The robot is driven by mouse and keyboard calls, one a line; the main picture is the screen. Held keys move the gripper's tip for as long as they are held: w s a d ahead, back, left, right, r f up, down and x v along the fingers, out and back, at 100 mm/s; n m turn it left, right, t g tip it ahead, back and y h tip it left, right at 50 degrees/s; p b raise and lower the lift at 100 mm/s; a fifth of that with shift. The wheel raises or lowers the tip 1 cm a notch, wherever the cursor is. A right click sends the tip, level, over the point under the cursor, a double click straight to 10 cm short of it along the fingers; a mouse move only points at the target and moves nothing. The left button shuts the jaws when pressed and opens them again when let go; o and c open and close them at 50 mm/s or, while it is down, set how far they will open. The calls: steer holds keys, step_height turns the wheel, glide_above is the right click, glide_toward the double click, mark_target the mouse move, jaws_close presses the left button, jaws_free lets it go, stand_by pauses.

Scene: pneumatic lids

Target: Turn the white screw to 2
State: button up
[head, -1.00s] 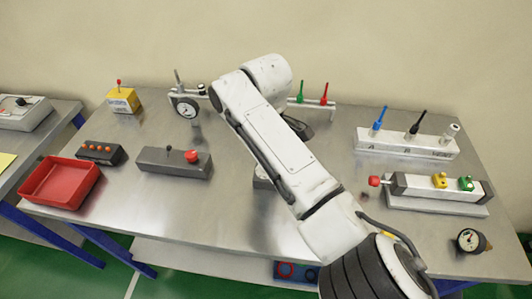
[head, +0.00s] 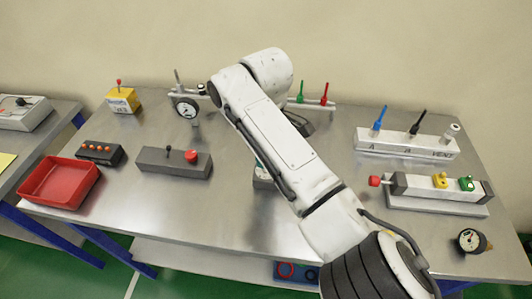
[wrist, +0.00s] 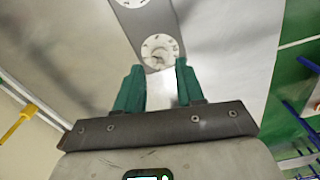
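In the wrist view, a round white dial with dark marks around its rim (wrist: 160,50) sits on a grey strip-like block (wrist: 145,25). A screw at its centre is too small to make out clearly, and I cannot read where it points. My gripper (wrist: 159,66) has two green fingers spread apart, with the dial showing between and just beyond their tips. I cannot tell how far the tips are above it. A second white dial (wrist: 130,2) is cut off at the top edge. In the head view my arm hides most of this area.
In the head view, a grey box with a red button (head: 175,162) and a red tray (head: 60,182) are left of my arm. A white valve block (head: 405,143), a cylinder unit (head: 438,190) and a gauge (head: 472,241) are to the right. Bare table lies between.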

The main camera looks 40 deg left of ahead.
step_height(320, 180, up, 10)
steer(key=b, duration=0.1)
steer(key=shift+f, duration=0.1)
stand_by(0.7)
